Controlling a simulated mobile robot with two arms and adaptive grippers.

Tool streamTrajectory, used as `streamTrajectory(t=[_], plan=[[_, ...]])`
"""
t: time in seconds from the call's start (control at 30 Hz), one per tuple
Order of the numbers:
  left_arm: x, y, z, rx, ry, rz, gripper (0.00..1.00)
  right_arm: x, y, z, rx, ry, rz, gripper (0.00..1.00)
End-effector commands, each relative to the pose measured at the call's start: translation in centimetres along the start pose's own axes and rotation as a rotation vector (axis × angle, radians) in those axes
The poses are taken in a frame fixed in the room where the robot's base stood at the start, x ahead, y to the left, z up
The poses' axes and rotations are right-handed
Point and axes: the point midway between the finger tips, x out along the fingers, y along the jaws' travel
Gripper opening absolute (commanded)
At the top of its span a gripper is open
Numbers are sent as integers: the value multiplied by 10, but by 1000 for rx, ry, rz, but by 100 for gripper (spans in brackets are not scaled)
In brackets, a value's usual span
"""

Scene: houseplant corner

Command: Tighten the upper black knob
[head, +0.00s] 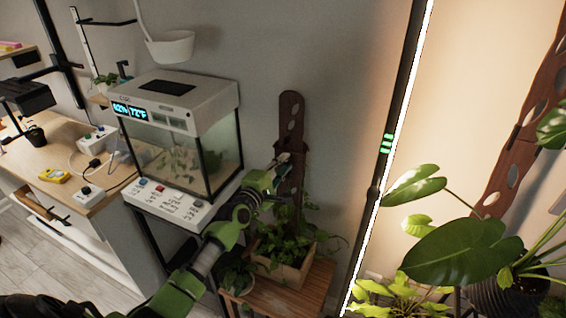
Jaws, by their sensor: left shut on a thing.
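A brown wooden support board (291,110) with oval holes stands upright in a planter box, against the wall. My left gripper (281,164) is at the middle part of this board, at its left edge. Its fingers are shut on a small dark thing there, which appears to be the upper black knob. The knob is almost wholly hidden by the fingers and too small to make out. No lower knob can be made out. My right gripper is not in view.
A lit glass terrarium (203,150) with a control panel stands just left of my gripper. The wooden planter (283,272) with leafy plants is below it. A tall light bar (388,150) and large-leaved plants (455,250) are to the right.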

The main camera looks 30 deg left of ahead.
Motion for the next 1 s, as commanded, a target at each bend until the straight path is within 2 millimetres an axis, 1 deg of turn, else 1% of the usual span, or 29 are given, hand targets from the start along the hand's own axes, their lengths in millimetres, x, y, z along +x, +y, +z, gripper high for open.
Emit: streamTrajectory(t=[0.03,0.4,1.0], plan=[[0,1,1,43,2,-4,0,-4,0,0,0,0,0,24],[0,1,1,394,24,-25,0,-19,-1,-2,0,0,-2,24],[0,-1,2,960,57,-60,0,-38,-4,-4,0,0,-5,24]])
